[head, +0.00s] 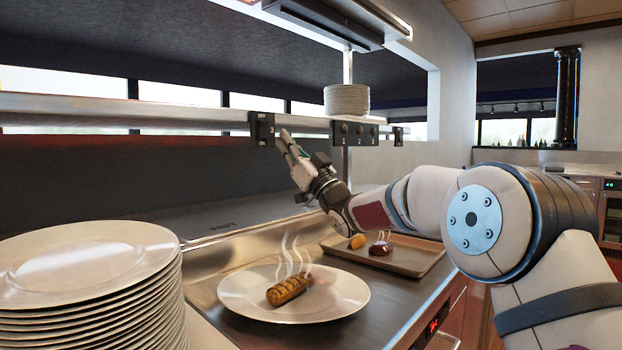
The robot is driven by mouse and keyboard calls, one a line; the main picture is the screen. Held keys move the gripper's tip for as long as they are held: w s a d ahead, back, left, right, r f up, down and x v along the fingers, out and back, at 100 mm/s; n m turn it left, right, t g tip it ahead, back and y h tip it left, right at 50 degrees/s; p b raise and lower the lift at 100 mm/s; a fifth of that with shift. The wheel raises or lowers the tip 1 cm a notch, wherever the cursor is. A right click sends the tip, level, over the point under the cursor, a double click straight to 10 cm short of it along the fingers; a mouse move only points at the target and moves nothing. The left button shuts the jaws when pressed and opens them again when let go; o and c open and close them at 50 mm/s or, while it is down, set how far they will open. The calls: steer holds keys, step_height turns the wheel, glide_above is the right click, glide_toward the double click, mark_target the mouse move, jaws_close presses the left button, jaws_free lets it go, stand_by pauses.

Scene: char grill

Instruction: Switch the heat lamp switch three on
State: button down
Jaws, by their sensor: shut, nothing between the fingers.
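Heat lamp switch three (262,129) is a dark box marked 3 on the rail above the counter, left of centre in the head view. It has ON/OFF style markings, and the position of its rocker is too small to tell. My gripper (284,137) is shut and empty. Its fingertips point up and left, close to the right side of the switch box. I cannot tell whether they touch it. Switches 1 and 2 sit on another dark panel (354,134) to the right, beyond my gripper.
A tall stack of white plates (90,290) stands at the front left. A plate (345,295) with steaming food lies on the steel counter, and a tray (410,262) with food lies behind it. More plates (346,100) are stacked on the rail shelf, under the lamp housing (330,18).

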steer(key=a+f+v, duration=0.1)
steer(key=v, duration=0.7)
steer(key=shift+w+f, duration=0.15)
steer(key=shift+f, duration=0.45)
steer(key=shift+d, duration=0.15)
